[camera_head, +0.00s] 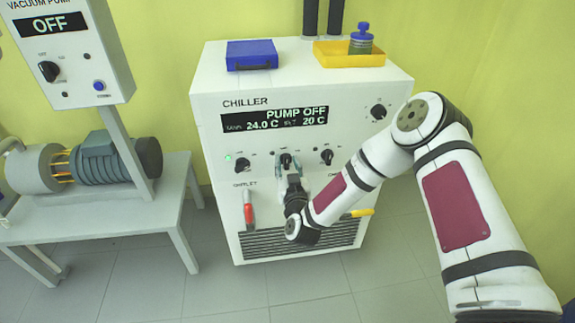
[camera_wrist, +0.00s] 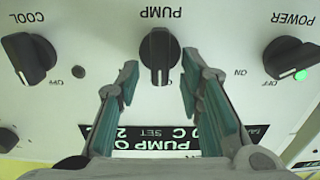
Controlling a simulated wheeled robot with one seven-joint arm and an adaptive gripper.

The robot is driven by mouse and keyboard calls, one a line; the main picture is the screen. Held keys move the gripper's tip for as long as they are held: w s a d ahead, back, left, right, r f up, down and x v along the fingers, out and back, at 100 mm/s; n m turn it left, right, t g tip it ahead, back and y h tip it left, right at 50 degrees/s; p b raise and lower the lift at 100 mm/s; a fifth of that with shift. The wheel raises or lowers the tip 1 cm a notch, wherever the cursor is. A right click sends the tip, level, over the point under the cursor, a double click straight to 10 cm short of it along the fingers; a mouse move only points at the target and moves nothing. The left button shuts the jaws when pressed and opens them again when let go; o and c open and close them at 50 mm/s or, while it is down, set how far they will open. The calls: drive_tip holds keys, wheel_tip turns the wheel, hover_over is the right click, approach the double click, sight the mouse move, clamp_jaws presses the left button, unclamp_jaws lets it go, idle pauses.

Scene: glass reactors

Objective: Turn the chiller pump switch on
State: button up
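The white chiller (camera_head: 210,130) stands against the wall, and its display (camera_head: 275,119) reads "PUMP OFF", 24.0 C and set 20 C. The black pump switch (camera_head: 286,159) is the middle knob of the lower row. In the wrist view, which is upside down, the pump switch (camera_wrist: 159,56) sits under the label "PUMP" with its pointer along the picture's vertical. My gripper (camera_wrist: 158,82) is open, with one finger on each side of the knob and a gap to both. In the head view my gripper (camera_head: 289,172) is in front of the knob, partly covering it.
The power knob (camera_wrist: 289,59) with a lit green lamp and the cool knob (camera_wrist: 29,58) flank the pump switch. A red-handled valve (camera_head: 249,213) and a yellow handle (camera_head: 358,213) are lower down. A blue case (camera_head: 251,54) and yellow tray (camera_head: 336,58) sit on top.

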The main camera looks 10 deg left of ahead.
clamp_jaws()
drive_tip(key=shift+m, duration=0.3)
drive_tip(key=m, duration=0.7)
drive_tip(key=d+m+b, duration=0.1)
drive_tip(key=m, duration=0.3)
drive_tip(key=shift+w+f, duration=0.15)
drive_tip(key=shift+f, duration=0.2)
drive_tip(key=shift+m, duration=0.3)
unclamp_jaws()
